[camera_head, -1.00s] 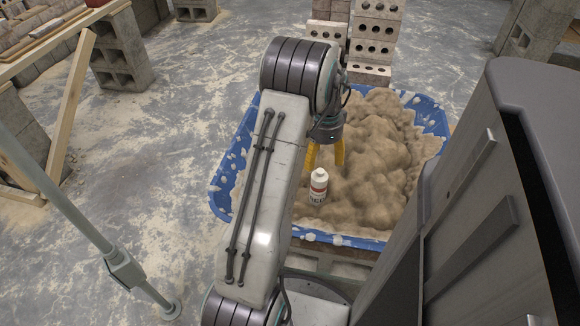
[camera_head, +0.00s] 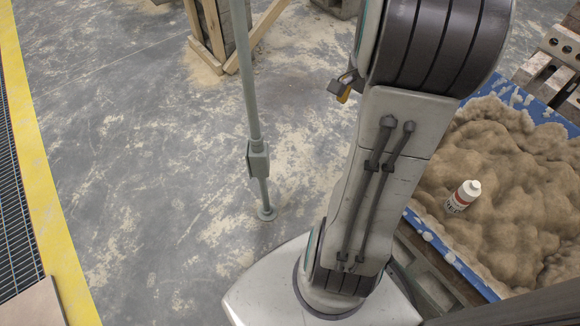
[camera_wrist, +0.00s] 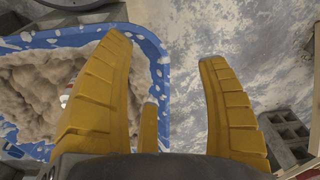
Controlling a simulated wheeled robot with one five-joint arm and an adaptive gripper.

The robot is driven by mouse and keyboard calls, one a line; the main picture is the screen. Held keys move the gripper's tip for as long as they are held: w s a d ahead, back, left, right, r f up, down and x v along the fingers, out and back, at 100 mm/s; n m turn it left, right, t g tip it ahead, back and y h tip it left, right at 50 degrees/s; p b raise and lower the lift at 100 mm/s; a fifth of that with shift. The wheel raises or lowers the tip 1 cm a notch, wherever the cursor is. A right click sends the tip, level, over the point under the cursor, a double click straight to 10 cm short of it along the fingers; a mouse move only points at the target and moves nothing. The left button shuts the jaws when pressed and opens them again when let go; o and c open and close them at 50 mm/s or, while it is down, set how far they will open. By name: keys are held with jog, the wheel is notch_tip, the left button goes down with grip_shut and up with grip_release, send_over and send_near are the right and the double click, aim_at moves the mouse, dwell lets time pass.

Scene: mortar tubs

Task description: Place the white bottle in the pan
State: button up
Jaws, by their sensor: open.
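The white bottle (camera_head: 463,196) with a red-and-dark label sits on the mortar heap inside a blue tub (camera_head: 476,279), near its left side, and leans a little. A sliver of the bottle (camera_wrist: 64,100) shows in the wrist view, mostly hidden by the left yellow finger. My gripper (camera_wrist: 163,50) is open with nothing between its yellow fingers. It hangs over the edge of the tub and the bare floor, apart from the bottle. In the head view only a small part of my gripper shows behind my arm. I see no pan.
A grey pole (camera_head: 252,110) stands on the floor left of my arm. Wooden supports (camera_head: 222,45) are at the top. A yellow floor stripe (camera_head: 35,150) runs along the left edge. Perforated blocks (camera_head: 565,45) stand beyond the tub. The floor between is clear.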

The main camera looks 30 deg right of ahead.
jog(key=s+a+n, duration=0.2)
jog(key=a+n, duration=0.5)
jog(key=a, duration=0.4)
jog(key=s+a+r+n+t, duration=0.1)
jog(key=s+a+n, duration=0.2)
jog(key=a+n, duration=0.4)
jog(key=shift+a+r+n+t+y, duration=0.3)
jog(key=shift+a+y, duration=0.1)
jog(key=shift+a, duration=2.3)
notch_tip(320, 180, up, 27)
jog(key=t+p, duration=0.1)
jog(key=p, duration=2.4)
jog(key=shift+p, duration=0.3)
